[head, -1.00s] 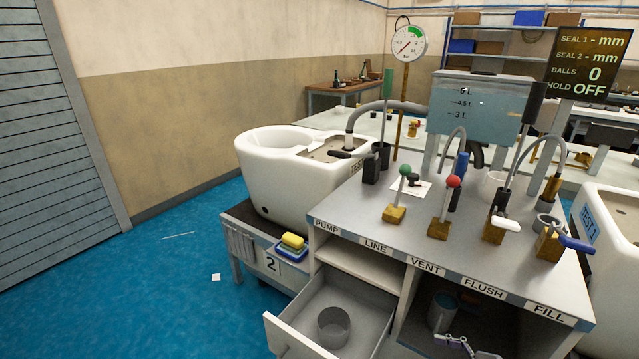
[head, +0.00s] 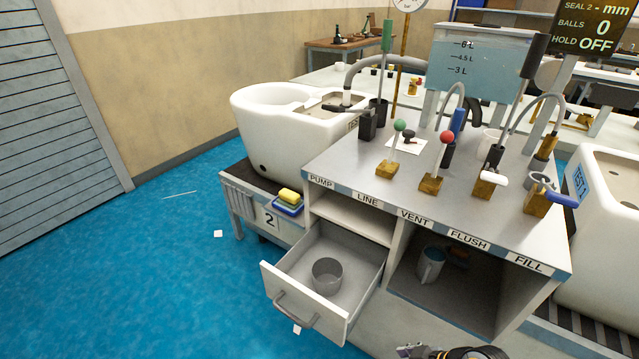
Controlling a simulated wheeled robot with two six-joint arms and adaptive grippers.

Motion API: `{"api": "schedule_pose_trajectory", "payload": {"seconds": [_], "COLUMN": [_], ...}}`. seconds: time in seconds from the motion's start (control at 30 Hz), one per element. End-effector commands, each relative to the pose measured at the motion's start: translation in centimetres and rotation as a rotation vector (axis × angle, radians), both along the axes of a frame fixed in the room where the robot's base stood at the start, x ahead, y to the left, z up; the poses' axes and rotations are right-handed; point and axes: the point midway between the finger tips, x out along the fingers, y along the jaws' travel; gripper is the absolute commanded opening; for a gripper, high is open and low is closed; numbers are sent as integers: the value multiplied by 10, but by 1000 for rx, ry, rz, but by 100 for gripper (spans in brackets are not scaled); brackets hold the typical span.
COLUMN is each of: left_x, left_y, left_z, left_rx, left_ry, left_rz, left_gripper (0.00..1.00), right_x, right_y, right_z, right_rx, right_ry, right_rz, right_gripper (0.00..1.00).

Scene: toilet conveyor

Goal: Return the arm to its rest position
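Part of my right gripper (head: 410,350) shows at the bottom edge of the head view, coming in from the right. It is in front of the bench's open lower compartment and apart from the drawer. Most of it is cut off by the frame, so I cannot tell whether it is open or shut. I see nothing held in the visible part. My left gripper is not in view.
A drawer (head: 361,299) stands pulled out, with a grey cup (head: 327,277) inside. A mug (head: 430,265) stands in the open compartment. Levers, including a green-knobbed one (head: 399,125) and a red-knobbed one (head: 446,137), rise from the bench top.

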Motion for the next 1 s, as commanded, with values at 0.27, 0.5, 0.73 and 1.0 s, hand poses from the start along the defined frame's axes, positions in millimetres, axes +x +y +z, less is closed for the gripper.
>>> {"api": "schedule_pose_trajectory", "payload": {"seconds": [0.27, 0.5, 0.73, 1.0], "left_x": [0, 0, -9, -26], "left_y": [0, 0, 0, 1], "left_z": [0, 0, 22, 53], "left_rx": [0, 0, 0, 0], "left_ry": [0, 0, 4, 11], "left_rz": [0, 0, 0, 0], "left_gripper": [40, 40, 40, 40], "right_x": [-6, -17, -6, -13], "right_y": [-37, -78, -90, -102], "right_z": [12, 35, -5, -79], "right_rx": [-246, -376, -403, -419], "right_ry": [100, 138, 171, 217], "right_rz": [-406, -776, -809, -811], "right_gripper": [100, 100, 100, 100]}}
